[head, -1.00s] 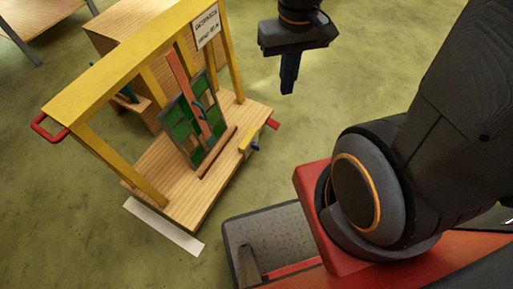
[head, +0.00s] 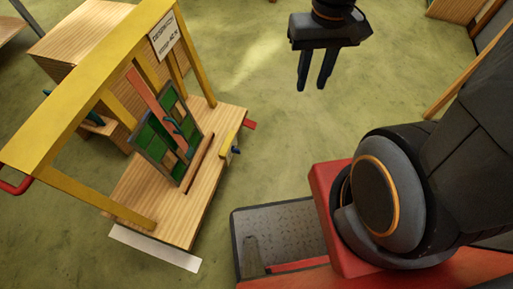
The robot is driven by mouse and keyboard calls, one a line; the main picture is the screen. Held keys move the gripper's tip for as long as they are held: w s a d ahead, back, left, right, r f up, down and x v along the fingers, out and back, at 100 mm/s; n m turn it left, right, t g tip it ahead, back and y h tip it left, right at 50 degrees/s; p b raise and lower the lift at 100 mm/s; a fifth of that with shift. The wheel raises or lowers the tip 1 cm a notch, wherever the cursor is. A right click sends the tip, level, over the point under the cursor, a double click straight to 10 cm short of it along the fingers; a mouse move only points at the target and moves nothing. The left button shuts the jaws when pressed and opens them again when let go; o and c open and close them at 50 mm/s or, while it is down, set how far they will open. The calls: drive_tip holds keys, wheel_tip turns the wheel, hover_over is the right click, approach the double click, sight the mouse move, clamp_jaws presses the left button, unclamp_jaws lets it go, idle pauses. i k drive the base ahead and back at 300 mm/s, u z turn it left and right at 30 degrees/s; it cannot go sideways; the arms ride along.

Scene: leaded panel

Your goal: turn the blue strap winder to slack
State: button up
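A leaded panel (head: 157,146) with green and tan panes leans upright on a wooden cart deck (head: 137,195). A salmon-coloured strap (head: 146,92) runs slantwise over it. A dark blue lever-like part (head: 173,124) sits on the strap. Another small dark blue part (head: 236,150) sits at a yellow block (head: 226,145) on the deck's right edge. I cannot tell for certain which is the blue strap winder. My gripper (head: 313,82) points down over open floor, right of the cart and apart from it. Its two fingers are spread, with nothing between them.
The cart's yellow frame (head: 75,78) rises around the panel, with a sign (head: 164,36) on it and a red handle (head: 15,185) at left. A wooden cabinet (head: 75,35) stands behind. Green floor (head: 262,105) is clear between cart and gripper.

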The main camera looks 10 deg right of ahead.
sight(236, 151)
drive_tip(key=z, duration=0.05)
drive_tip(key=k, duration=0.9)
drive_tip(key=u, duration=0.9)
drive_tip(key=i, duration=0.5)
